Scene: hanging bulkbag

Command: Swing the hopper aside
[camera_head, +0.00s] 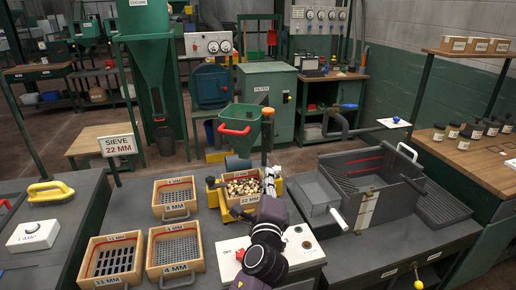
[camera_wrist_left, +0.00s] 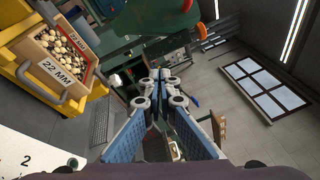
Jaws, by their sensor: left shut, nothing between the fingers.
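The green hopper (camera_head: 240,117) with a red handle (camera_head: 236,130) hangs beside an upright post (camera_head: 267,135), above and a little behind the 22 mm sieve (camera_head: 245,198). The sieve is a wooden box with pale and brown pieces in it, on a yellow-sided stand; it also shows at the upper left of the left wrist view (camera_wrist_left: 60,62). My left gripper (camera_head: 270,174) is shut and empty, at the right side of the sieve and below the hopper, apart from its handle. Its fingers meet in the left wrist view (camera_wrist_left: 161,76). My right gripper is not in view.
Three other sieves, including one marked 11 mm (camera_head: 110,262), lie on the bench at left. A grey tray box (camera_head: 355,180) with a white-handled flap stands at right. A white panel with a red knob (camera_head: 300,246) is at the bench front. A green cabinet (camera_head: 268,95) stands behind.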

